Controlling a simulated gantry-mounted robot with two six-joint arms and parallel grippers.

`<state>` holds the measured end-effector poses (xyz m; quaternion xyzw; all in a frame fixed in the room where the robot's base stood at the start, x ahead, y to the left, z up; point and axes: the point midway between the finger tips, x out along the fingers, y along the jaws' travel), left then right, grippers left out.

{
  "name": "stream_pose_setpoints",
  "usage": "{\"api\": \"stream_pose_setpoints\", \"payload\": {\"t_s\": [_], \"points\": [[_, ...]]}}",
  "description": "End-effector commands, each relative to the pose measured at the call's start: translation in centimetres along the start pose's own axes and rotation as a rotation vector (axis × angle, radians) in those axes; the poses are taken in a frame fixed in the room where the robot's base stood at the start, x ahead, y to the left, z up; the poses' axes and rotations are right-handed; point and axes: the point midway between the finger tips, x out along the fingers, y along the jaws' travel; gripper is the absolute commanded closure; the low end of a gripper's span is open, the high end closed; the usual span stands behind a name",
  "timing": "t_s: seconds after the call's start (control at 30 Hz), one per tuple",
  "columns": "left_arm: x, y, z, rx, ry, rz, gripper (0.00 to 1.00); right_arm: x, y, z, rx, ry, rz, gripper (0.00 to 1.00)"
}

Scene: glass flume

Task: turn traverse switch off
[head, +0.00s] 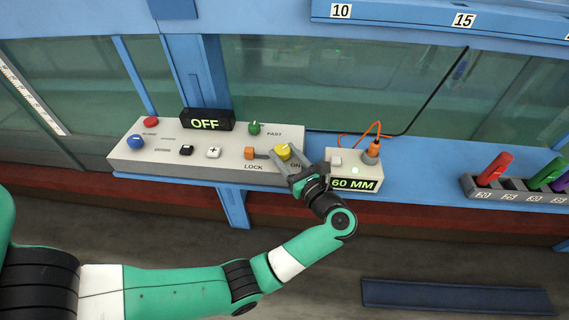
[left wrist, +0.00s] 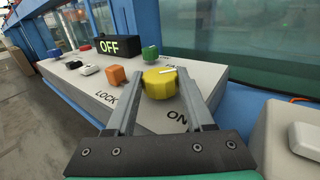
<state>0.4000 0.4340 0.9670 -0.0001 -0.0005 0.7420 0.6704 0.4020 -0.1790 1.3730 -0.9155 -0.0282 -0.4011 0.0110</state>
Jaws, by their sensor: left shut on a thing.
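The yellow knob (head: 283,151) sits at the right end of the sloped grey control panel (head: 190,167), beside the printed word ON. My left gripper (head: 289,158) reaches it from the front, shut on the knob. In the left wrist view, the yellow knob (left wrist: 159,83) lies between the two grey fingers (left wrist: 160,95), and a white mark shows on its top. No label reading traverse is legible. My right gripper is not in view.
The orange block (head: 249,153) marked LOCK is close left of the knob, with a green knob (head: 254,128) behind. A black display (head: 206,121) reads OFF. The grey 60 MM box (head: 354,169) with an orange cable stands close right. Glass walls rise behind.

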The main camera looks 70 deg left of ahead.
Motion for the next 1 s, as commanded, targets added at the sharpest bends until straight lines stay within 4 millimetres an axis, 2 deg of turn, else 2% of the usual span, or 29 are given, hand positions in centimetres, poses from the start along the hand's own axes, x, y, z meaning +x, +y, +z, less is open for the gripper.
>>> {"api": "stream_pose_setpoints", "payload": {"t_s": [0.13,0.53,0.57,0.7,0.73,1.0], "points": [[0.03,-0.07,-0.15,0.000,0.001,0.024,1.00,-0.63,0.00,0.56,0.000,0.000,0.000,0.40],[0.05,-0.04,-0.01,0.002,0.001,0.032,1.00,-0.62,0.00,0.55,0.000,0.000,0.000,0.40],[0.05,-0.04,-0.01,0.002,0.001,0.031,0.45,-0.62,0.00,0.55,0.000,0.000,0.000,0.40],[0.05,-0.04,-0.01,0.001,0.001,0.031,0.20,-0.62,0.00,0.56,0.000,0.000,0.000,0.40],[0.05,-0.04,-0.01,0.001,0.001,0.031,0.17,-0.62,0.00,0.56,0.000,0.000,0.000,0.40],[-0.02,-0.05,0.00,0.001,0.000,0.031,0.17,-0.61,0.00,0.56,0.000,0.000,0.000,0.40]]}}
